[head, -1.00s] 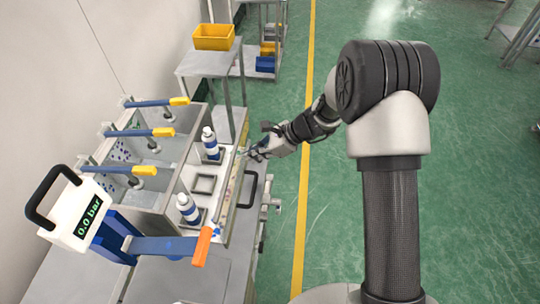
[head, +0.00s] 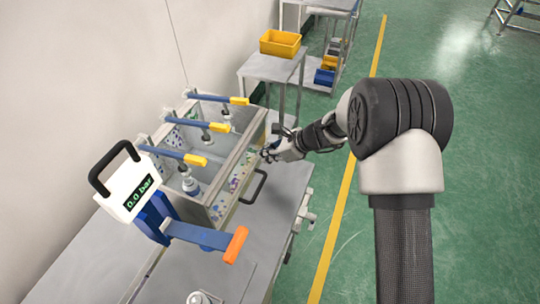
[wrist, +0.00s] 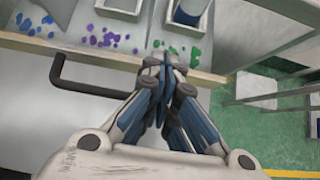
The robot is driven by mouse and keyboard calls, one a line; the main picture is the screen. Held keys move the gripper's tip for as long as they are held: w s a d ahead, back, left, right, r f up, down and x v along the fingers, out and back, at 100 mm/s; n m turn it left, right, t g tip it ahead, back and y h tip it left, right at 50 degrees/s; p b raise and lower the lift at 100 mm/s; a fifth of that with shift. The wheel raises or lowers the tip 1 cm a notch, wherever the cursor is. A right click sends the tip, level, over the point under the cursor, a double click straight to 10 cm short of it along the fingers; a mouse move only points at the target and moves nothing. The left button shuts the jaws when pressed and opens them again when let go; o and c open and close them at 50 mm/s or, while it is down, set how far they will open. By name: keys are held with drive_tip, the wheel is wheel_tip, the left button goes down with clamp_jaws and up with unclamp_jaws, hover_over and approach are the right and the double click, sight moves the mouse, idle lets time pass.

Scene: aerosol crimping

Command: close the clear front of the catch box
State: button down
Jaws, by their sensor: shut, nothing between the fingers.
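The catch box (head: 205,203) is a grey box on the bench with bays in a row. Its clear front (head: 236,192) stands up along the right side, with coloured dots showing through or on it. I cannot tell whether it is fully flush. Its black handle (head: 254,188) sticks outward; the handle also shows in the wrist view (wrist: 92,88), beside the panel's beige top edge (wrist: 110,61). My gripper (head: 265,155) is shut and empty, at the far end of the front; in the wrist view its fingertips (wrist: 164,56) overlap the edge. Contact is unclear.
Blue clamp levers with yellow grips (head: 195,160) reach over the box. A bottle (head: 190,184) stands inside. A crimper with an orange grip (head: 236,244) and a gauge reading 0.0 bar (head: 133,188) is nearer. A yellow bin (head: 280,43) stands farther back.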

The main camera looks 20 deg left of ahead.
drive_tip(key=shift+a+r, duration=0.1)
idle(0.3)
drive_tip(key=d+f+p+v, duration=0.2)
drive_tip(key=v, duration=1.1)
drive_tip(key=shift+p, duration=0.3)
drive_tip(key=shift+d+f, duration=0.1)
drive_tip(key=s+d+r+n+t+h, duration=0.1)
drive_tip(key=s+d+r+n+h, duration=0.1)
drive_tip(key=s+d+r+n, duration=0.5)
drive_tip(key=s+d+r+n+h, duration=0.15)
drive_tip(key=s+d+r, duration=0.3)
drive_tip(key=r, duration=0.45)
drive_tip(key=s+d+r+n+t+h, duration=0.1)
drive_tip(key=s+d+n+h, duration=0.1)
drive_tip(key=s+d+n, duration=0.3)
drive_tip(key=s+d+r+n+t+h+b, duration=0.1)
drive_tip(key=s+d+r+n+t+h, duration=0.1)
drive_tip(key=s+d+n, duration=0.3)
drive_tip(key=s+d+h, duration=0.1)
drive_tip(key=s+d, duration=0.2)
drive_tip(key=s, duration=0.4)
drive_tip(key=shift+s+d, duration=0.2)
drive_tip(key=shift+d, duration=0.05)
drive_tip(key=shift+h, duration=0.25)
